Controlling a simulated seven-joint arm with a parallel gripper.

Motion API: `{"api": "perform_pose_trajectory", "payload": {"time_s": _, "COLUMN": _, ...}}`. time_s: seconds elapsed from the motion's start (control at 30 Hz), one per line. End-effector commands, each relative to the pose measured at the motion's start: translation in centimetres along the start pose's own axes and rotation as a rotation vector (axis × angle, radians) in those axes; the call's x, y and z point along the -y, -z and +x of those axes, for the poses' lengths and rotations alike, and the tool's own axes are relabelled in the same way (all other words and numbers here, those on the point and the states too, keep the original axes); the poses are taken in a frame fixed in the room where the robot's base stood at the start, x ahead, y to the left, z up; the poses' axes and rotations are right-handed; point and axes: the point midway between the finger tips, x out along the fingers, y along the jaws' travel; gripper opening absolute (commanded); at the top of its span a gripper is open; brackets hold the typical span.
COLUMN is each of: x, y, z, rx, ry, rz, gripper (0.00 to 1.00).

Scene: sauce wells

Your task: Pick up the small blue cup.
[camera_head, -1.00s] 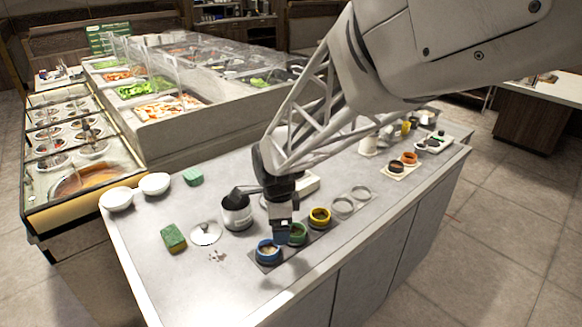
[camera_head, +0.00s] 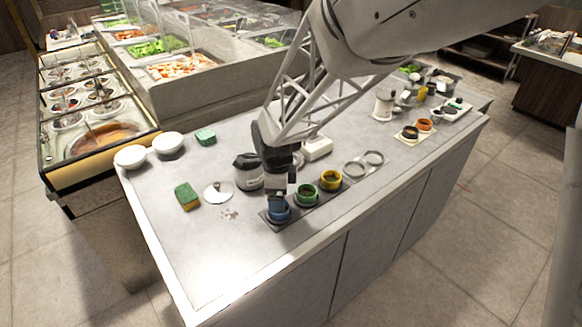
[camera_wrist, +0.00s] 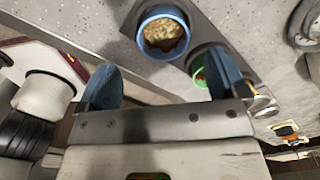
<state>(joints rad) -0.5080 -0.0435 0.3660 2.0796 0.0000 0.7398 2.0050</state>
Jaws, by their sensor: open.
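The small blue cup (camera_head: 281,216) stands at the near left end of a dark strip of wells (camera_head: 266,218) on the counter. In the wrist view, the blue cup (camera_wrist: 141,37) shows its open top with brownish food inside. My gripper (camera_head: 279,199) is above the cup and partly covers it in the head view. In the wrist view, my gripper (camera_wrist: 163,82) has its two blue fingers wide apart with nothing between them. Exact height above the cup is hard to tell.
A grey pot (camera_head: 248,178), a lid (camera_head: 217,198) and a sponge (camera_head: 187,203) sit left. The counter front is clear.

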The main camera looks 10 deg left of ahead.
Motion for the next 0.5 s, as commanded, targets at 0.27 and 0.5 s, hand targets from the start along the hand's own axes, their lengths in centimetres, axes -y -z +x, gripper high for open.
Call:
{"api": "perform_pose_trajectory", "payload": {"time_s": 0.27, "x": 0.00, "y": 0.01, "z": 0.38, "rx": 0.000, "ry": 0.000, "rz": 0.000, "gripper": 0.92}}
{"api": "perform_pose_trajectory", "payload": {"time_s": 0.5, "x": 0.06, "y": 0.01, "z": 0.82, "rx": 0.000, "ry": -0.001, "rz": 0.000, "gripper": 0.92}}
